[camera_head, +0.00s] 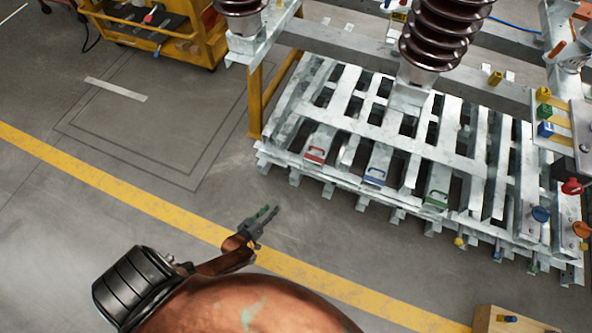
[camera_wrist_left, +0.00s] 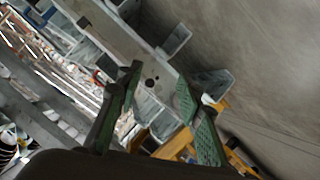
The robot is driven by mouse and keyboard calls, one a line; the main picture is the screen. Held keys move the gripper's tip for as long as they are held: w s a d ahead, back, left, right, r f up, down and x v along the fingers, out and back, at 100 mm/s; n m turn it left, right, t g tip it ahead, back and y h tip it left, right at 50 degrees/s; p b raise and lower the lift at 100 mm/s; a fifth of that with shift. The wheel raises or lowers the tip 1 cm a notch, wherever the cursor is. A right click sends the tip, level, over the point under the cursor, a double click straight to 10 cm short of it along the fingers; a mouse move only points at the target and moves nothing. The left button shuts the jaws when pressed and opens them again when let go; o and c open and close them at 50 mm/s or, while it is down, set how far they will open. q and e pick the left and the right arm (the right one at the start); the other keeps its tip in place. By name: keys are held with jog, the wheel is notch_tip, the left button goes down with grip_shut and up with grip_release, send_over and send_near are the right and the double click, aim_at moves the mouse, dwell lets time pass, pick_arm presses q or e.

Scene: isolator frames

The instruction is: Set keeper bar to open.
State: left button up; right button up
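A galvanised steel isolator frame (camera_head: 400,140) fills the right of the head view. I cannot tell for sure which part is the keeper bar. Red (camera_head: 315,154), blue (camera_head: 375,175) and green (camera_head: 437,198) handle-like pieces sit along its near side. Coloured knobs, such as a red one (camera_head: 572,187) and a blue one (camera_head: 541,214), are at its right end. My left gripper (camera_head: 266,215) is over the floor, left of and apart from the frame. In the left wrist view its green-padded fingers (camera_wrist_left: 160,88) are spread, with nothing clearly held; frame metal shows beyond. My right gripper is not in view.
A yellow cart (camera_head: 190,30) stands at the upper left. Dark ribbed insulators (camera_head: 437,35) rise above the frame. A yellow post (camera_head: 255,100) stands at its left corner. A wooden block (camera_head: 490,320) is at the lower right. The floor left of the frame is clear.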

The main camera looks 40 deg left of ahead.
aim_at(287, 172)
pick_arm(q)
jog(key=w+a+n+t+y+b, duration=0.1)
jog(key=w+n+b, duration=0.1)
jog(key=w+b, duration=0.2)
jog(key=w+a+n+t+y+b, duration=0.1)
jog(key=w+b, duration=0.3)
jog(key=w, duration=0.5)
jog(key=w+a+f+n+t+y+b, duration=0.1)
jog(key=w+a+n+t+y+b, duration=0.1)
jog(key=w+b, duration=0.3)
jog(key=shift+w+a+n, duration=0.7)
jog(key=shift+w+n, duration=0.2)
jog(key=shift+w, duration=0.1)
jog(key=shift+w+a, duration=0.15)
jog(key=shift+w, duration=0.45)
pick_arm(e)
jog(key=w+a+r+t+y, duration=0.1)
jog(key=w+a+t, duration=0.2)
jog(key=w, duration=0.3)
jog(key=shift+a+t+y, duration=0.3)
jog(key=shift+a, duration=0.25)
pick_arm(q)
jog(key=shift+c, duration=0.6)
grip_shut()
